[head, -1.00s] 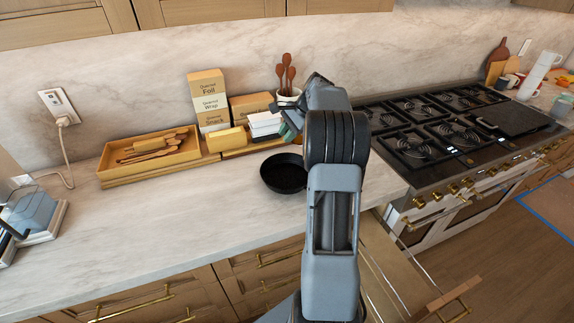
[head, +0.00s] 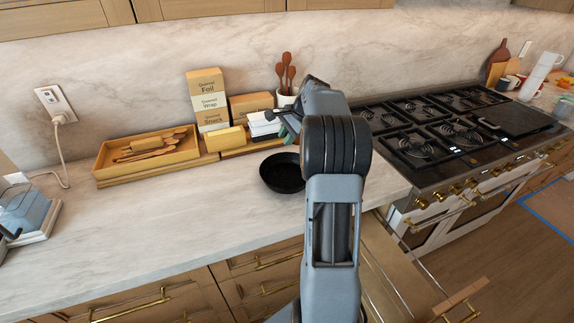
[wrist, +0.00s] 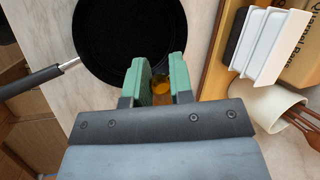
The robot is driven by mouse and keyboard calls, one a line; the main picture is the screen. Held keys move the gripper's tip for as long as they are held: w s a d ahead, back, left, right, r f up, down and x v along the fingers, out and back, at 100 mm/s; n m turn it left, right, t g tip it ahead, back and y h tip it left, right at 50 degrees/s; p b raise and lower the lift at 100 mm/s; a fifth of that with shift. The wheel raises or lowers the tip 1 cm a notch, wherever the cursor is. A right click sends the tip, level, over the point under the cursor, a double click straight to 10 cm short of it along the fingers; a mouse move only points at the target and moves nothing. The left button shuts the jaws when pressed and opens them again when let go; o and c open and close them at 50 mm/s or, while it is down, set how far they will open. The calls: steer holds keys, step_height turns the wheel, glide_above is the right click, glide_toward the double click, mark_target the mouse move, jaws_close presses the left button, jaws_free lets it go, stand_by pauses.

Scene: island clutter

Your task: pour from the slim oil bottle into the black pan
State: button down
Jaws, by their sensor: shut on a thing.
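The black pan (head: 283,176) sits on the marble counter, just left of my arm in the head view. The wrist view shows its round dark inside (wrist: 125,38) at the top, with its handle (wrist: 30,82) running left. My gripper (wrist: 161,80) has green fingers and is shut on the slim oil bottle (wrist: 161,86). Only a small amber part of the bottle shows between the fingers, close to the pan's rim in that view. In the head view my arm hides most of the gripper, and I cannot make out the bottle's tilt.
Behind the pan stand white boxes (head: 263,124), a utensil crock (head: 287,99) and stacked cartons (head: 208,100). A wooden tray (head: 104,172) holds wooden utensils. The stove (head: 430,165) is at the right. The counter's front left is clear.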

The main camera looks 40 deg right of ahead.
stand_by(0.4)
steer(key=shift+f+h+b, duration=0.3)
steer(key=shift+f+b, duration=0.3)
steer(key=shift+b, duration=0.3)
steer(key=shift+f+h+b, duration=0.4)
steer(key=shift+f+b, duration=0.05)
steer(key=shift+b, duration=0.3)
step_height(320, 180, down, 2)
steer(key=h+b, duration=0.1)
steer(key=b, duration=0.2)
steer(key=shift+a+f+n+t, duration=0.1)
steer(key=shift+n+t, duration=0.2)
steer(key=shift+h+b, duration=0.3)
steer(key=shift+f+h+b, duration=0.7)
steer(key=shift+f+b, duration=0.55)
steer(key=shift+b, duration=0.7)
